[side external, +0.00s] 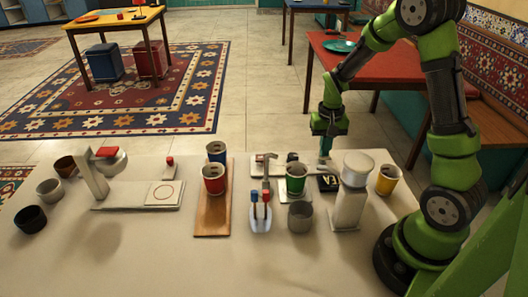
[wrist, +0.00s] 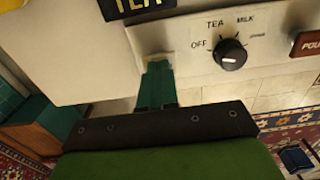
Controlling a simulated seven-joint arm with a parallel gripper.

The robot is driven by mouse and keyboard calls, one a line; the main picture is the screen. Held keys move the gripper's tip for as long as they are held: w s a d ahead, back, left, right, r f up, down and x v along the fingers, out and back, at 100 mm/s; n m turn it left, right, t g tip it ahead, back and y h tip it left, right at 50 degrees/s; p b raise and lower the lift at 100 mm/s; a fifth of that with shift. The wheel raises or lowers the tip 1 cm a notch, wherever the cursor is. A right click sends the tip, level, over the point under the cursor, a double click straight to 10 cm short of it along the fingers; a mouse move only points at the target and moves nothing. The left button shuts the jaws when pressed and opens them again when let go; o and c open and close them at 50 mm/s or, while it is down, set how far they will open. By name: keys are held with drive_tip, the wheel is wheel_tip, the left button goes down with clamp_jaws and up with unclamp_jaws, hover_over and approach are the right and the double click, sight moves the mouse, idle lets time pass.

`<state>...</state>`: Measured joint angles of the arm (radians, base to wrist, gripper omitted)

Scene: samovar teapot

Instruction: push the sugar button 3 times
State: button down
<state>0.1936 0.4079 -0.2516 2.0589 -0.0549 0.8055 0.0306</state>
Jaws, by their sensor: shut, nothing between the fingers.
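My gripper (side external: 326,150) points down at the back edge of the table, beside the black TEA sign (side external: 328,183). In the wrist view my green fingers (wrist: 157,75) are together and empty. Their tips are at the left part of a pale control panel (wrist: 190,68), left of a black dial (wrist: 231,54) marked OFF, TEA and MILK; one more label is too small to read. The tips hide the spot behind them, and contact is unclear. No label reading sugar is legible, so I cannot tell which part is the sugar button.
A red button (wrist: 305,43) reading "POU" is cut off at the panel's right. A white dispenser (side external: 350,200), a green cup (side external: 296,180) and a yellow cup (side external: 387,180) stand close by. Red and blue cups stand on a wooden board (side external: 213,220). The table front is clear.

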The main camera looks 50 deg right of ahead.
drive_tip(key=shift+f, duration=0.65)
drive_tip(key=shift+r, duration=1.6)
drive_tip(key=shift+r, duration=2)
drive_tip(key=shift+f, duration=0.1)
